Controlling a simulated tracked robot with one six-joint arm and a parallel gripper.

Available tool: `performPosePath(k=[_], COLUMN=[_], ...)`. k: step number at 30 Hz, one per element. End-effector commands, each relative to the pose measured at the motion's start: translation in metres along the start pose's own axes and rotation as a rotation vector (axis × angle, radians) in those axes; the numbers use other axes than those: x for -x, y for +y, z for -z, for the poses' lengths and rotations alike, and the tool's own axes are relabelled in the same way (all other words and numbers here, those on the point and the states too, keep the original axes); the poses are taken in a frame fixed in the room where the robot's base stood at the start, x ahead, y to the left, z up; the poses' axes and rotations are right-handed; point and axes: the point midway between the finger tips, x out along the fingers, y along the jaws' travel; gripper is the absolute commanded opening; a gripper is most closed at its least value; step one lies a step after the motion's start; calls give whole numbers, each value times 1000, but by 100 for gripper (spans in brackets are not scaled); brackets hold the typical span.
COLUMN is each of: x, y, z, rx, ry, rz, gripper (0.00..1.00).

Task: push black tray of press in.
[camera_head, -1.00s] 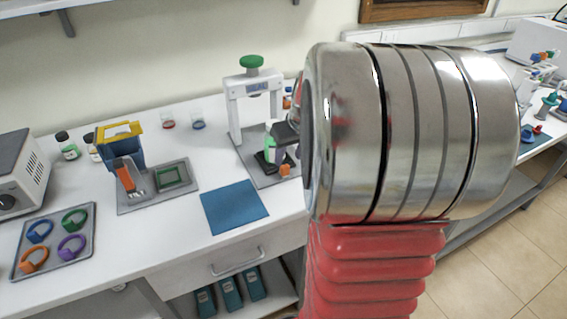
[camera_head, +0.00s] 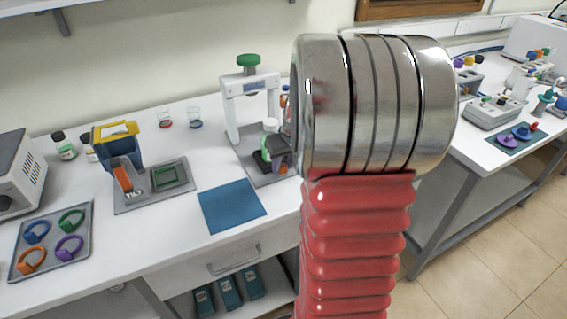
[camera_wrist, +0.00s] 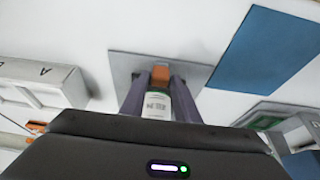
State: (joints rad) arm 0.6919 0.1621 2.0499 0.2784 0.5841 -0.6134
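The press (camera_head: 233,115) is a white frame with a green knob on a grey base plate, which also shows in the wrist view (camera_wrist: 200,72). Its black tray (camera_head: 261,163) sits low at the front of the frame, partly hidden by my gripper. Contact is unclear.
A blue mat (camera_head: 232,205) lies flat left of the press. Farther left are a grey tray (camera_head: 130,200) with a blue-yellow container (camera_head: 118,145) and a tray of coloured rings (camera_head: 30,262). Two small beakers (camera_head: 195,118) stand behind. A drawer handle (camera_head: 232,262) is below.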

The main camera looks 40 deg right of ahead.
Motion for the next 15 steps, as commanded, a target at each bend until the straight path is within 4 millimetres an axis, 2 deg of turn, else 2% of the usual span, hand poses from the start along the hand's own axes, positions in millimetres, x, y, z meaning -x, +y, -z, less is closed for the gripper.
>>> performPosePath(k=[2,11,15], x=[0,0,0], y=[0,0,0], z=[0,0,0], rx=[0,-2,-2], ry=[0,0,0], rz=[0,-1,0], gripper=[22,1,0])
